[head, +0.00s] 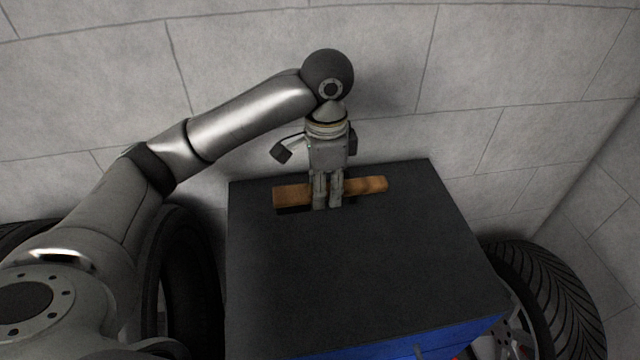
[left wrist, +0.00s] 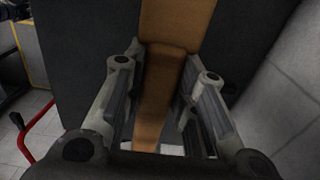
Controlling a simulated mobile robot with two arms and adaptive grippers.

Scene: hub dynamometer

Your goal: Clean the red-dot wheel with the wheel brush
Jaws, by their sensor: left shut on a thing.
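The wheel brush (head: 366,186) has a brown wooden body and lies along the back edge of a dark box top. A dark strip shows under its left part. My left gripper (head: 328,204) comes down over its middle and is shut on it. In the left wrist view the brush's wood (left wrist: 165,75) passes between the two fingers of my left gripper (left wrist: 165,82). A tyred wheel (head: 540,300) stands right of the box, with a faint reddish patch low by its rim; I cannot tell whether this is the red dot. My right gripper is out of view.
The dark box top (head: 360,270) is otherwise bare, with a blue front (head: 410,342). More tyres (head: 185,280) stand on the left, partly behind my left arm. A grey block wall (head: 500,60) rises close behind the box. A red tube (left wrist: 38,125) shows in the left wrist view.

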